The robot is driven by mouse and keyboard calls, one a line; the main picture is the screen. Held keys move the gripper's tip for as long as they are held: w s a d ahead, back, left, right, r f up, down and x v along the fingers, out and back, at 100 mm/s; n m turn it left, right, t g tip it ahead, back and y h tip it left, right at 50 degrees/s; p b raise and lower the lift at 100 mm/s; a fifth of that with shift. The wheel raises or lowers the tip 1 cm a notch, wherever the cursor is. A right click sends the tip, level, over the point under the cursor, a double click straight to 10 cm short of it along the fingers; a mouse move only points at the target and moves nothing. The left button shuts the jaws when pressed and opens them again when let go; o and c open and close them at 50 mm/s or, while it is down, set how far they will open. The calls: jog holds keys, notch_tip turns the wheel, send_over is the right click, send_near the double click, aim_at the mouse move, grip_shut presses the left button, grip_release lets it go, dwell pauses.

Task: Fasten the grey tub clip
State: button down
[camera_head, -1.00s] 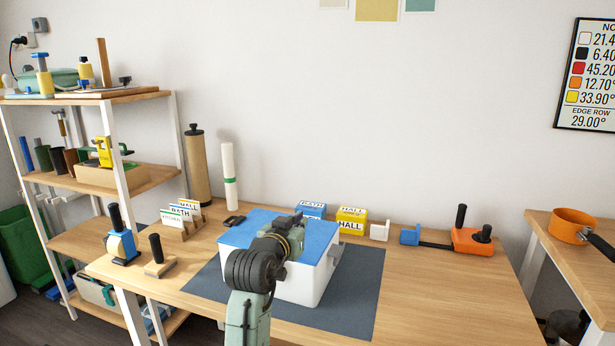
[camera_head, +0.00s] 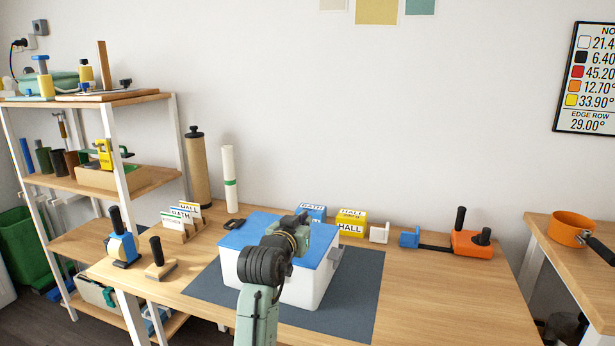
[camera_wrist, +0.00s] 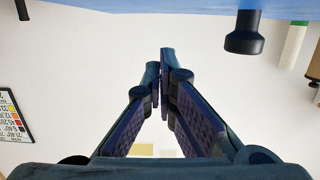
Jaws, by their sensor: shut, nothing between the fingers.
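A white tub (camera_head: 300,291) with a blue lid (camera_head: 250,231) stands on a dark mat on the bench. A small grey clip (camera_head: 333,254) shows at the tub's right side, near the lid edge; whether it is latched is too small to tell. My gripper (camera_head: 301,216) is above the lid, left of the clip, and my arm hides part of the lid. In the wrist view, which is upside down, my gripper (camera_wrist: 161,62) is shut with its fingertips together and nothing between them. The blue lid (camera_wrist: 150,8) runs along the top of that view.
A dark knob-like cylinder (camera_wrist: 245,33) shows beside the blue surface. Blue and yellow boxes (camera_head: 351,222) stand behind the tub. An orange tool (camera_head: 472,244) lies to the right, and a card holder (camera_head: 181,229) to the left. The bench front right is clear.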

jog(key=shift+s+d+r+p, duration=0.25)
jog(key=shift+d+r+p, duration=0.2)
jog(key=shift+d, duration=0.25)
jog(key=shift+s+d+r+p, duration=0.2)
jog(key=shift+d+r+p, duration=0.2)
jog(key=shift+d, duration=0.3)
jog(key=shift+s+d+r+p, duration=0.25)
jog(key=shift+d+r+p, duration=0.2)
jog(key=shift+d, duration=0.25)
jog(key=shift+d, duration=0.15)
jog(key=a+f+b, duration=0.1)
jog(key=w+a+f, duration=0.1)
jog(key=f, duration=0.1)
jog(key=shift+a+f+b, duration=0.15)
jog(key=shift+a+b, duration=0.25)
jog(key=shift+w+a+f+b, duration=0.1)
jog(key=shift+a+f+b, duration=0.25)
jog(key=shift+f, duration=0.3)
jog(key=shift+w+a+f+b, duration=0.2)
jog(key=shift+a+f+b, duration=0.15)
jog(key=shift+a, duration=0.25)
jog(key=shift+w+a+f+b, duration=0.2)
jog(key=shift+a+f, duration=0.25)
jog(key=shift+a, duration=0.15)
